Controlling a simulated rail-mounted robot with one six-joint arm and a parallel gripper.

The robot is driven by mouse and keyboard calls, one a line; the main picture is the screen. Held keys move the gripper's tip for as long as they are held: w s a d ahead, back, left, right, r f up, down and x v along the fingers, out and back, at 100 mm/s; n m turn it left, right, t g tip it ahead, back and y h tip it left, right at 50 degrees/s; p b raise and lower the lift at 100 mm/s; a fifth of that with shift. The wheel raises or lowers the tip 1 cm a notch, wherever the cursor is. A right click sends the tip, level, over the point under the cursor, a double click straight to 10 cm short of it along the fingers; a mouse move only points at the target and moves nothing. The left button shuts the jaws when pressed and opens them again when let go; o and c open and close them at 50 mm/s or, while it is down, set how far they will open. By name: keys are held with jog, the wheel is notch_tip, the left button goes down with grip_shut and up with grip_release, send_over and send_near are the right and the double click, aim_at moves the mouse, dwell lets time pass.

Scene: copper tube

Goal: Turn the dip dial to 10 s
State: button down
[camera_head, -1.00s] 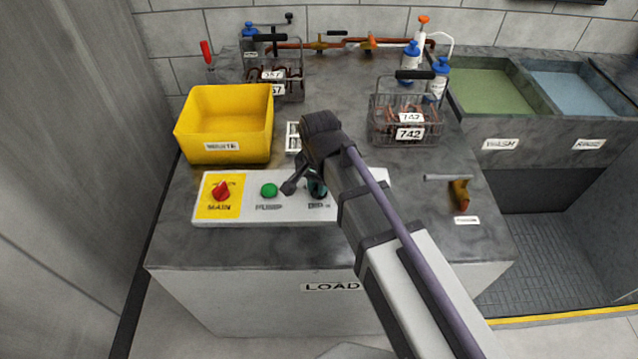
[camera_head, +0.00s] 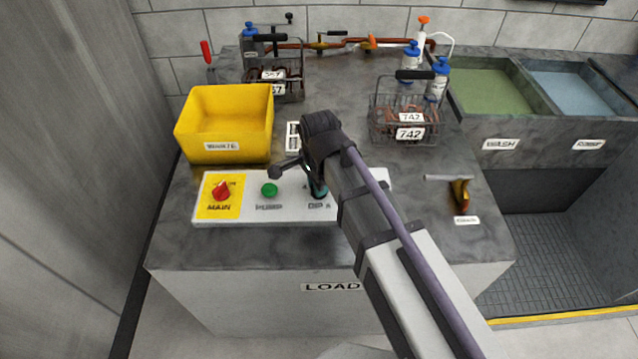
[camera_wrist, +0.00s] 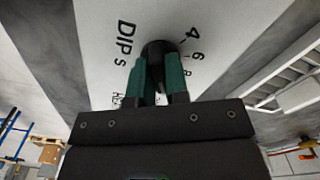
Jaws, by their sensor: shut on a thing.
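The dip dial (camera_wrist: 156,50) is a dark round knob on the white control panel, seen in the wrist view between my green fingertips. My gripper (camera_wrist: 160,76) is shut on it from above. The printed label "DIP s" lies to the left of the knob, and the marks 4, 6 and 8 curve down its right side. Other marks are partly covered by my fingers. I cannot tell where the dial's pointer stands. In the head view my gripper (camera_head: 318,188) reaches down at the panel's DIP label, and my wrist hides most of the dial.
On the same panel (camera_head: 245,212) are a red MAIN switch (camera_head: 221,191) on yellow and a green PUMP button (camera_head: 269,190), left of my gripper. A yellow waste bin (camera_head: 222,125) stands behind. A wire basket marked 742 (camera_head: 405,115) stands behind right.

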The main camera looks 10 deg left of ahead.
jog(key=c, duration=1.1)
grip_release()
notch_tip(320, 180, up, 11)
jog(key=p, duration=1.1)
jog(key=shift+f, duration=0.1)
